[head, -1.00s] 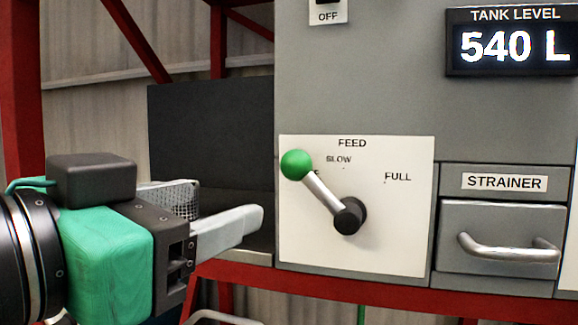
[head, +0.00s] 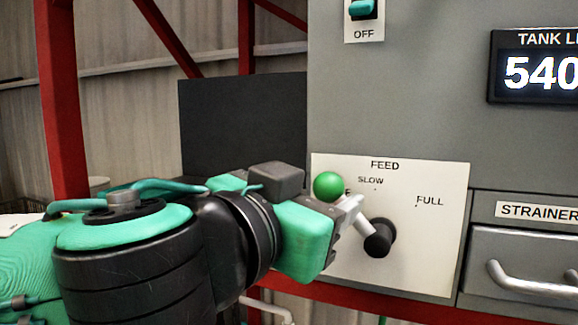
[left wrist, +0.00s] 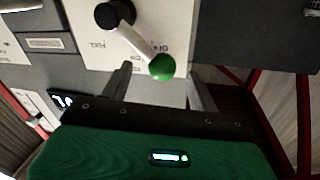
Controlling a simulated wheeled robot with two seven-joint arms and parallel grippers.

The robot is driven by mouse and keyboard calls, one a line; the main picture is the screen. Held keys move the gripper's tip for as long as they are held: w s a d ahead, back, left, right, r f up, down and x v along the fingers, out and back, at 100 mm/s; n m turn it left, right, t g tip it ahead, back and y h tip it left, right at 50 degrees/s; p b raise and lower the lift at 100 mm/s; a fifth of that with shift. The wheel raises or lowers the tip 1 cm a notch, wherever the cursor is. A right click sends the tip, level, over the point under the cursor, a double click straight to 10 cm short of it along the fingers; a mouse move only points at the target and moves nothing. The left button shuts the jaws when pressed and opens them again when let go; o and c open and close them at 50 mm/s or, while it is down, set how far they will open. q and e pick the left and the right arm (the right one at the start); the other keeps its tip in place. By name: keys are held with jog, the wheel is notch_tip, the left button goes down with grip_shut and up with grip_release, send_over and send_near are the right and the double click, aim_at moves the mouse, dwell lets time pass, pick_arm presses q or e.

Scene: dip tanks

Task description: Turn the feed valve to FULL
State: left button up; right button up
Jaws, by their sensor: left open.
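The feed valve is a silver lever (head: 357,222) with a green ball knob (head: 328,186) and a black hub (head: 379,239), on a white panel (head: 430,265) marked FEED, SLOW and FULL. The lever points up and left, away from FULL, beside a label mostly hidden by the knob. My left gripper (head: 348,212) is open at the lever, just below the knob, and overlaps part of the lever. In the left wrist view, the knob (left wrist: 161,67) shows between the two spread fingers (left wrist: 160,85), apart from both. My right gripper is not in view.
A switch (head: 363,10) marked OFF is above the panel. A tank level display (head: 540,72) is at upper right. A STRAINER drawer with a bar handle (head: 530,283) is at lower right. A red frame post (head: 62,100) stands at left.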

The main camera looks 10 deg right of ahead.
pick_arm(q)
jog(key=shift+p+x, duration=0.3)
jog(key=shift+x, duration=0.8)
jog(key=shift+s, duration=0.15)
grip_shut()
